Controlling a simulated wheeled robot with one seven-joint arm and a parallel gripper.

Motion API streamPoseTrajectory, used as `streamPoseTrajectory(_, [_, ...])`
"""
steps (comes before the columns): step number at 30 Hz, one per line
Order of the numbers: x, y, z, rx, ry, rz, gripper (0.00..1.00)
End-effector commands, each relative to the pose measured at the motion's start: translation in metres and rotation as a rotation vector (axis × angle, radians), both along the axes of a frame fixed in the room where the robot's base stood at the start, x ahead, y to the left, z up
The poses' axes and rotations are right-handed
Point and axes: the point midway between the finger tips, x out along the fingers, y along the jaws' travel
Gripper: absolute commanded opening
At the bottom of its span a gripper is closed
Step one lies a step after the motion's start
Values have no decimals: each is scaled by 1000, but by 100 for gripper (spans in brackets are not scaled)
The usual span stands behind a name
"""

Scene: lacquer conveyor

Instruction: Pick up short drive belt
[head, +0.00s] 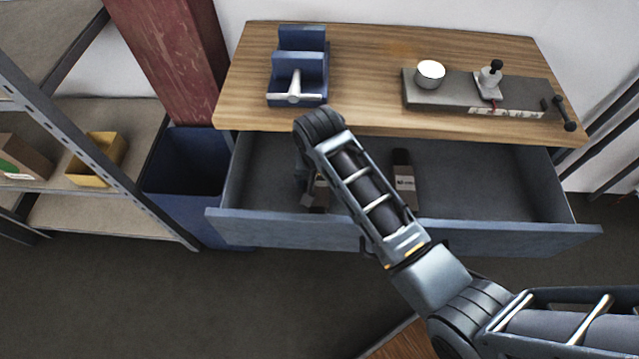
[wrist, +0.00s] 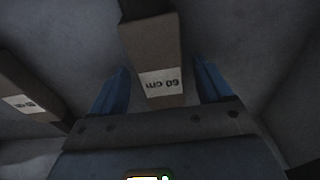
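Two brown packets with white labels lie in the open drawer. One packet (wrist: 155,50) shows in the wrist view with a label reading "60 cm", upside down. It seems to be the left packet in the head view (head: 318,194), partly hidden by my arm. The other packet (wrist: 28,90) lies to the left in the wrist view, its label unclear; it seems to be the right packet in the head view (head: 404,178). My gripper (wrist: 162,63) is open, its blue fingers on either side of the "60 cm" packet with gaps showing.
The grey drawer (head: 480,190) is otherwise largely clear, below a wooden worktop (head: 360,60). A blue bin (head: 185,170) and shelves stand left.

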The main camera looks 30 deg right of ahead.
Motion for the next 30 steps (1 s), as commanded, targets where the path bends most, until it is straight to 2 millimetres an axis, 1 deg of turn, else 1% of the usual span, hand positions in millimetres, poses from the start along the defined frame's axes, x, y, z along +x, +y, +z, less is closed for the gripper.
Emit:
streamPoseTrajectory(1, [0, 0, 0, 0, 0, 0, 73])
streamPoseTrajectory(2, [0, 0, 0, 0, 0, 0, 71])
streamPoseTrajectory(18, [0, 0, 0, 0, 0, 0, 19])
streamPoseTrajectory(26, [0, 0, 1, 0, -1, 0, 19])
streamPoseTrajectory(30, [1, 0, 8, 0, -4, -1, 19])
